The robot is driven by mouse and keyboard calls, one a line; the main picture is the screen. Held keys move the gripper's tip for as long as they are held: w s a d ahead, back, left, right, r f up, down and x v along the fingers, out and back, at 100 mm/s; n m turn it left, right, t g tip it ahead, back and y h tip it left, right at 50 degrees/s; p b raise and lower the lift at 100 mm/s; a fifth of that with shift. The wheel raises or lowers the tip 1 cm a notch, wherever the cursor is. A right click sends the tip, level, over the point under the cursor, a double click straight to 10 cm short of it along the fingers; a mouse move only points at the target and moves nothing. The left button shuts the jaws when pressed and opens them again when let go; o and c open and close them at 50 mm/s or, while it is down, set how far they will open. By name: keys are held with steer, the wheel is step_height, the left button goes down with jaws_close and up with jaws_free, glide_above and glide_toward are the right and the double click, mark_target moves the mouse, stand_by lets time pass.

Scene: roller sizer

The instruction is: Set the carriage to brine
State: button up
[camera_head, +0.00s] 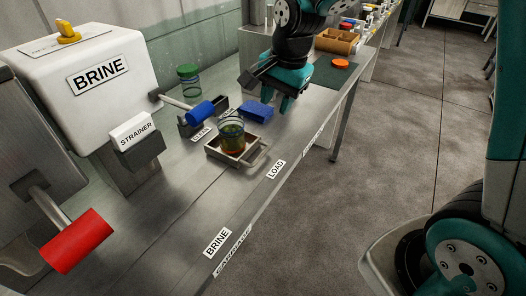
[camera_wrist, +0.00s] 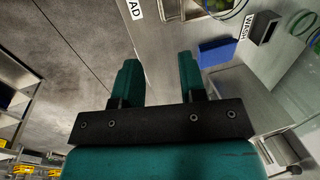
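The carriage (camera_head: 215,154) is a shallow metal tray with a handle on its front right side. It sits on the metal bench beside the LOAD label (camera_head: 276,169), and a glass jar (camera_head: 232,136) with green and orange contents stands in it. The BRINE position label (camera_head: 217,242) is on the bench's front edge, nearer and to the left. My gripper (camera_head: 284,104) is above the bench, beyond and to the right of the carriage, apart from it. In the wrist view my gripper (camera_wrist: 159,75) has its fingers apart with nothing between them.
A white BRINE tank (camera_head: 85,98) with a STRAINER block stands at left. A red-handled lever (camera_head: 75,240) and a blue-handled lever (camera_head: 201,111) stick out over the bench. A blue block (camera_head: 257,112) lies near my gripper. The bench between carriage and BRINE label looks clear.

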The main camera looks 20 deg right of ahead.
mark_target(263, 153)
steer(key=f, duration=0.5)
steer(key=w+a+f+p, duration=0.1)
steer(key=f, duration=0.4)
steer(key=w+a+f, duration=0.1)
steer(key=f, duration=0.5)
steer(key=shift+w, duration=0.2)
jaws_close()
